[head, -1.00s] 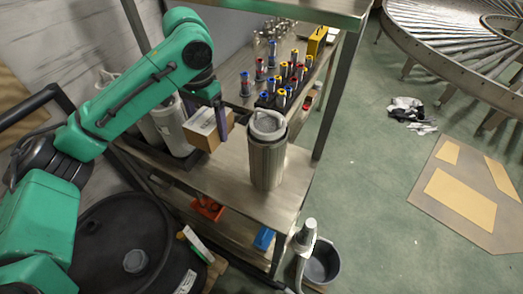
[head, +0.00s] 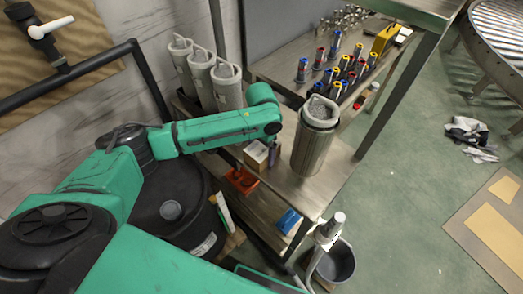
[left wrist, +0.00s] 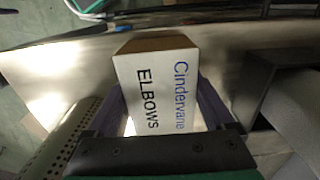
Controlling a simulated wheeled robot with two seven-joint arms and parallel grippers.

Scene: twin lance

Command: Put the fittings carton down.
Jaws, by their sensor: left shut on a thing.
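The fittings carton (head: 255,155) is a small brown box with a white label face. It is by the front edge of the steel bench (head: 322,182), left of a tall metal canister. In the left wrist view the carton (left wrist: 157,85) reads "Cindervane ELBOWS". My left gripper (head: 268,153) is shut on it, one dark finger on each side. I cannot tell whether the carton's underside touches the bench. My right gripper is not in view.
The perforated canister (head: 316,140) stands close right of the carton. Three white canisters (head: 200,75) stand behind left. Bare bench shows around the canister.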

